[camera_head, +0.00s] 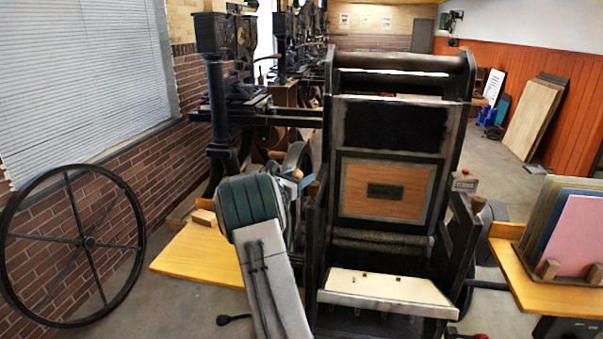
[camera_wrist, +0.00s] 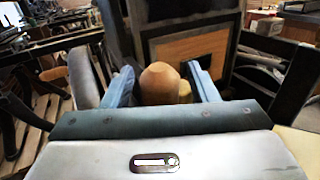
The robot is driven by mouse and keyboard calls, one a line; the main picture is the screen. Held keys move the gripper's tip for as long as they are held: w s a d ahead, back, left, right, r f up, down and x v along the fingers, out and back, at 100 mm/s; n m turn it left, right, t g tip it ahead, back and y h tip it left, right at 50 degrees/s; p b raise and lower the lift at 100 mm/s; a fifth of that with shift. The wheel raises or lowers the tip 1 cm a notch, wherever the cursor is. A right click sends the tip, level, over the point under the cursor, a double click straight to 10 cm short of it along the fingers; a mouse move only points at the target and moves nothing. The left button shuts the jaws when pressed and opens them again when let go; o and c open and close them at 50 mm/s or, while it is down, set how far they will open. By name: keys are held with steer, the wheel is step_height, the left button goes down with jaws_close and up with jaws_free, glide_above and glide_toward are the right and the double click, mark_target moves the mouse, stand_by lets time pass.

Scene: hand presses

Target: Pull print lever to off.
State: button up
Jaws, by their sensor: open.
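The black hand press (camera_head: 341,130) stands at the centre of the head view. A rounded tan wooden knob (camera_wrist: 160,80), which looks like the print lever's handle, is in the middle of the wrist view. My gripper (camera_wrist: 162,84) is open, with one blue finger on each side of the knob. A gap shows beside each finger. In the head view my gripper (camera_head: 296,178) is at the press's left side, largely hidden behind my own wrist. The shaft below the knob is hidden, so I cannot tell the lever's position.
A yellow side table (camera_head: 195,258) is left of the press. Another yellow table (camera_head: 540,296) at right holds coloured boards (camera_head: 577,235). A large spoked wheel (camera_head: 88,242) stands by the brick wall. A pale tray (camera_head: 390,290) juts from the press front.

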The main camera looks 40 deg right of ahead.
steer(key=shift+w+d, duration=0.1)
steer(key=shift+d, duration=0.45)
